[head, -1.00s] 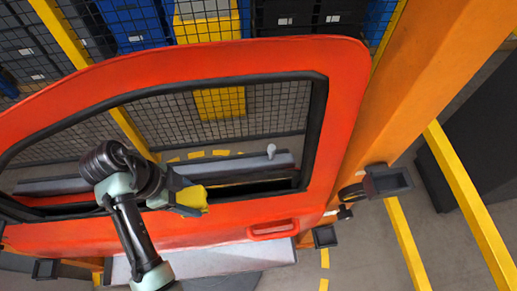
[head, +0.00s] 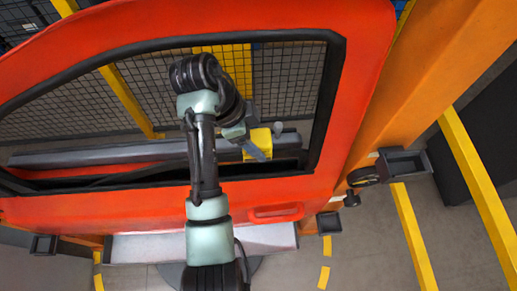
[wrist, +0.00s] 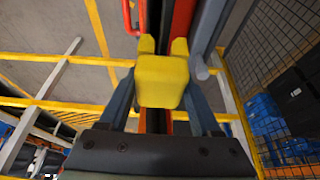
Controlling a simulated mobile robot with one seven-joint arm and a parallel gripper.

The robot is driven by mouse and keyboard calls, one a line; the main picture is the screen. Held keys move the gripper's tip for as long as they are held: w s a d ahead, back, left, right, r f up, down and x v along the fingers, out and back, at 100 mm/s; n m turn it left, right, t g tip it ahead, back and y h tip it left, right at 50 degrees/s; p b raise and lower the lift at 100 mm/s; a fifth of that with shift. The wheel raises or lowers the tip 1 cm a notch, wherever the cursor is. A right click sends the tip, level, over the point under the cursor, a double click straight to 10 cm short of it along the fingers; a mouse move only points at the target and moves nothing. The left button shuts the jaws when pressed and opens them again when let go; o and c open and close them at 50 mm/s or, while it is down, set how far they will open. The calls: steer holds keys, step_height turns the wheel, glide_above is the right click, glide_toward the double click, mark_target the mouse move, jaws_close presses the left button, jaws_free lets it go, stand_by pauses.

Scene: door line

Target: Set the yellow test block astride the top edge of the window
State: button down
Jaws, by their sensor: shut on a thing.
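The yellow test block (head: 260,138) is held in my gripper (head: 257,146), over the right part of the door's window opening. In the wrist view the block (wrist: 162,80) sits between my gripper's two blue-grey fingers (wrist: 162,95). Its two legs point away from me with a gap between them. That gap lines up with the dark and red strip of the door (wrist: 180,25); I cannot tell whether they touch. The window's glass edge is not clear; a dark slot (head: 110,180) runs along the bottom of the opening.
The red door (head: 365,60) hangs beside an orange post (head: 440,70) with dark brackets (head: 403,163). A red handle (head: 275,212) lies below the opening. Behind stands a mesh fence (head: 285,85). A grey bar (head: 90,155) runs behind the opening.

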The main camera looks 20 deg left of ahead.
mark_target(259, 147)
steer(key=shift+w+d, duration=0.2)
steer(key=shift+w, duration=0.05)
steer(key=shift+f, duration=0.4)
step_height(259, 147, down, 2)
steer(key=shift+p, duration=0.7)
steer(key=shift+f, duration=0.3)
steer(key=shift+f+b, duration=0.3)
steer(key=shift+f, duration=0.05)
steer(key=shift+c, duration=0.4)
jaws_free()
